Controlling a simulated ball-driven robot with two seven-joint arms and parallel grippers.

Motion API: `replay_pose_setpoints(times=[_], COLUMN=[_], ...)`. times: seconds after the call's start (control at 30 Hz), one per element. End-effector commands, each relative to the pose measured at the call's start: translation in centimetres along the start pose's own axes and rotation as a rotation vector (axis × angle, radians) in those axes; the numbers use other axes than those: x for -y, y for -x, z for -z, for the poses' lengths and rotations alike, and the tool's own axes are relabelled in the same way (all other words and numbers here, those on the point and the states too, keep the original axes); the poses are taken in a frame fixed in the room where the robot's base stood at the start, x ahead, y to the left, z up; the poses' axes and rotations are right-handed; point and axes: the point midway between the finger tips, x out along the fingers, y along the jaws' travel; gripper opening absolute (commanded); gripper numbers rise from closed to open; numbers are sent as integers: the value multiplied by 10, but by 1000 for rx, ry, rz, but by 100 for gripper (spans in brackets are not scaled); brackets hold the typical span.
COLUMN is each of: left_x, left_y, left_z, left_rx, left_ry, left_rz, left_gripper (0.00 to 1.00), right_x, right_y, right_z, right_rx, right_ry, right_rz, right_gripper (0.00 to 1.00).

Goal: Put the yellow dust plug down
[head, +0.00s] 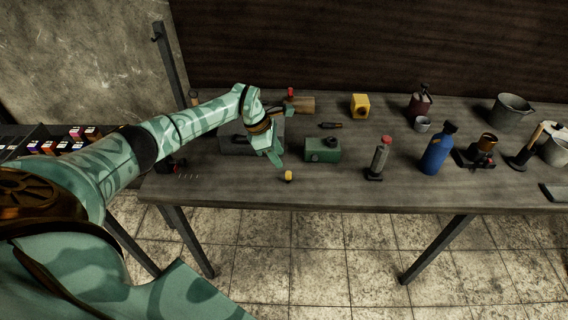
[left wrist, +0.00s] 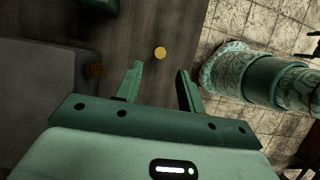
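The yellow dust plug (head: 288,175) is a small yellow piece near the front edge of the table. In the left wrist view its round yellow top (left wrist: 160,53) shows beyond my fingertips, roughly in line with the gap between them. My left gripper (head: 277,158) is above the table, just behind and left of the plug. In the left wrist view the fingers of the left gripper (left wrist: 160,70) are apart with nothing between them, and the plug is clear of both. My right gripper does not show in either view.
A green box (head: 322,150) stands right of my left gripper, and a grey block (head: 236,142) is behind it. A grey-red bottle (head: 380,157), a blue bottle (head: 437,150) and a yellow block (head: 360,106) stand farther right. The table's front edge (head: 330,208) is close to the plug.

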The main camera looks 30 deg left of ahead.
Motion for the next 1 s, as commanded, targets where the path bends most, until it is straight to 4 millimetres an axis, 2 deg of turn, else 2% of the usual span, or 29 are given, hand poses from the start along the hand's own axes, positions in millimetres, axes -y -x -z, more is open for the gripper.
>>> replay_pose_setpoints(times=[0.03, 0.1, 0.27, 0.53, 0.63, 0.67, 0.73, 0.83, 0.9, 1.0], left_x=[-1, 0, 0, 1, 9, 15, 39, 87, 122, 164], left_y=[13, 26, 43, 47, 41, 36, 22, 9, 9, 21], left_z=[1, 0, 0, 0, -12, -21, -53, -111, -151, -196], left_rx=[-3, -2, -1, 0, 36, 65, 168, 372, 519, 705], left_ry=[-1, -1, 0, 1, -1, 0, 10, 62, 122, 228], left_rz=[-3, -2, 0, 2, 16, 28, 72, 170, 251, 371], left_gripper=[39, 39, 39, 39, 39, 39, 39, 39, 39, 39], right_x=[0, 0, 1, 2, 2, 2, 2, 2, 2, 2], right_y=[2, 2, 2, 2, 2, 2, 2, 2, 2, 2], right_z=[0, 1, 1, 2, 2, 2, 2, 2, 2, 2], right_rx=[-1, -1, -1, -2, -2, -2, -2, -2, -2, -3], right_ry=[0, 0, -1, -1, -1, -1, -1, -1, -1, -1], right_rz=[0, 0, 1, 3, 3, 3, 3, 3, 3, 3], right_gripper=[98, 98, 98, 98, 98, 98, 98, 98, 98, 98])
